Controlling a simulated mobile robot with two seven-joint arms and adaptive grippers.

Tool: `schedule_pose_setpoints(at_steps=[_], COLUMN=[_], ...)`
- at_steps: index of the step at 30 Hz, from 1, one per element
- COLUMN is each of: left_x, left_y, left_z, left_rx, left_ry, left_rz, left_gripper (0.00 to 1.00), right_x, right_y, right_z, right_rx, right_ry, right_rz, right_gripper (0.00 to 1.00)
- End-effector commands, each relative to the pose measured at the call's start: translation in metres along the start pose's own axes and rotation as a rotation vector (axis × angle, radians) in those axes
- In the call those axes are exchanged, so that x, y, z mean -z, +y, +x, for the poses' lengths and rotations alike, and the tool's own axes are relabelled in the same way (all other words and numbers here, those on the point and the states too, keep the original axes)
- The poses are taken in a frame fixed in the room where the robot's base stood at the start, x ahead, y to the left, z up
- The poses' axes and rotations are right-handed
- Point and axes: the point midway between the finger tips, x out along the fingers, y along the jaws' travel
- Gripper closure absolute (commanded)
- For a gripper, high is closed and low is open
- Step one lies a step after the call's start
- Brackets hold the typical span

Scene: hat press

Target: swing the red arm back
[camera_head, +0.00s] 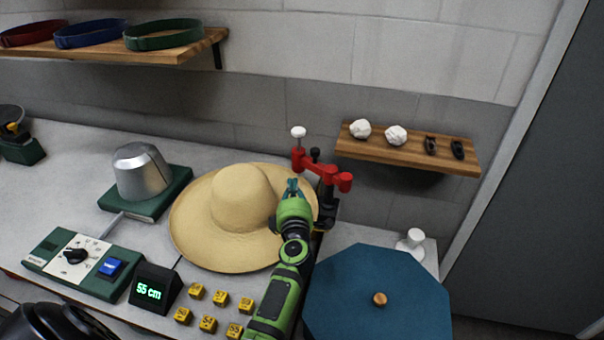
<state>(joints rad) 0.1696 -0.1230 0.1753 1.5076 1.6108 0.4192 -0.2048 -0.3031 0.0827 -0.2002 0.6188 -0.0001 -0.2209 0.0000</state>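The red arm (322,167) is a jointed red bar on a dark post, just behind the right side of the straw hat. It runs from a white-topped knob (298,132) at its left end to a red block at its right end. The straw hat (237,198) lies brim down on the counter.
A metal block on a green base (176,192), a dial panel (75,256) and a display reading 55 cm (152,288) stand left. Yellow cubes (208,323) lie in front. A blue octagonal top (375,297) is at right. A wooden shelf (385,150) hangs behind.

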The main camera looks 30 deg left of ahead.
Motion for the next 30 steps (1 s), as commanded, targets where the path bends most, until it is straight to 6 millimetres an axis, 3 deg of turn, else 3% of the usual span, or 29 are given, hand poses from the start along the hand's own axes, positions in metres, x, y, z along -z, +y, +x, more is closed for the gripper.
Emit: schedule_pose_setpoints(at_steps=[4, 9, 18, 30], left_x=[0.0, -0.016, -0.028, -0.021], left_y=[-0.003, -0.005, -0.001, 0.003], left_z=[0.034, 0.055, 0.067, 0.068], left_rx=[-0.005, -0.002, -0.001, -0.001], left_ry=[0.0, -0.001, -0.001, -0.006], left_rz=[0.001, -0.002, 0.001, 0.005], left_gripper=[1.0, 1.0, 1.0, 1.0], right_x=[-0.002, -0.003, -0.003, 0.002], right_y=[0.001, 0.0, 0.0, -0.005], right_z=[0.018, 0.038, 0.048, 0.04], right_rx=[-0.001, -0.001, -0.001, 0.006], right_ry=[-0.001, 0.0, 0.002, 0.008], right_rz=[0.0, 0.0, 0.0, 0.003], right_gripper=[1.0, 1.0, 1.0, 1.0])
